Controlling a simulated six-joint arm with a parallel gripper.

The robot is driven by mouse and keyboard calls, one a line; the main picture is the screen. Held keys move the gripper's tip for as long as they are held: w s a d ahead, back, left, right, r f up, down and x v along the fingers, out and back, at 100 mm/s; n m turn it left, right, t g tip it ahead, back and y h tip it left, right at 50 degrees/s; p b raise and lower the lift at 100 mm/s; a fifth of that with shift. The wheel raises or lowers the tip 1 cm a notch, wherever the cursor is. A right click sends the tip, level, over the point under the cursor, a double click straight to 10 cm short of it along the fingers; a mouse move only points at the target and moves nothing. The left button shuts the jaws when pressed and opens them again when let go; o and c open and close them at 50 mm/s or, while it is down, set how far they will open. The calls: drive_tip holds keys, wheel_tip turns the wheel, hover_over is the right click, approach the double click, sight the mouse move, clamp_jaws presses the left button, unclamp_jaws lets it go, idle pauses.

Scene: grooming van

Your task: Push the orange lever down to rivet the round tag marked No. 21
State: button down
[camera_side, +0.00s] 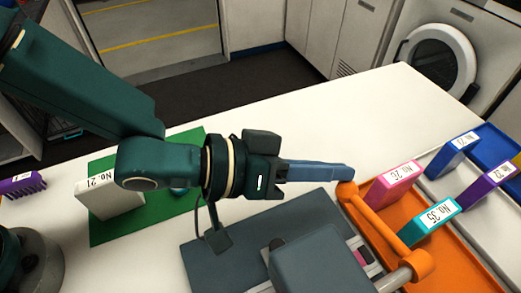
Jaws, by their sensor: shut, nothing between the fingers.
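The orange lever (378,225) is a bar on the grey press (315,265). Its rounded end lies near my fingertips, and its other end meets a grey cylinder at the lower right. My gripper (343,172) is shut and empty, its blue fingers pointing right, with the tips just behind the lever's rounded end in the picture. I cannot tell whether they touch. A white box marked No. 21 (110,197) stands on the green mat (110,228) at the left. I cannot make out a round tag; the press's block hides part of its working area.
An orange tray (470,262) at the right holds a pink box marked No. 26 (393,184) and a teal box marked No. 35 (430,222), close to the lever. Purple (487,187) and blue (452,155) boxes stand beyond. The white table behind my gripper is clear.

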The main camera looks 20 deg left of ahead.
drive_tip(key=s+a+r, duration=0.3)
drive_tip(key=a+r, duration=0.3)
drive_tip(key=a, duration=0.3)
drive_tip(key=shift+r, duration=0.3)
idle(0.3)
drive_tip(key=w+a+r+n+t+y, duration=0.1)
drive_tip(key=w+a+r+n+t, duration=0.1)
drive_tip(key=w+a+r+t, duration=0.3)
drive_tip(key=a+r+n+t+y, duration=0.1)
drive_tip(key=a+r+n+y, duration=0.25)
drive_tip(key=a+y, duration=0.8)
drive_tip(key=s+a+f+g, duration=0.8)
drive_tip(key=s+a+f, duration=0.1)
drive_tip(key=s, duration=0.4)
drive_tip(key=shift+s+a+f+m, duration=0.25)
drive_tip(key=shift+f+m, duration=0.2)
drive_tip(key=shift+f, duration=0.3)
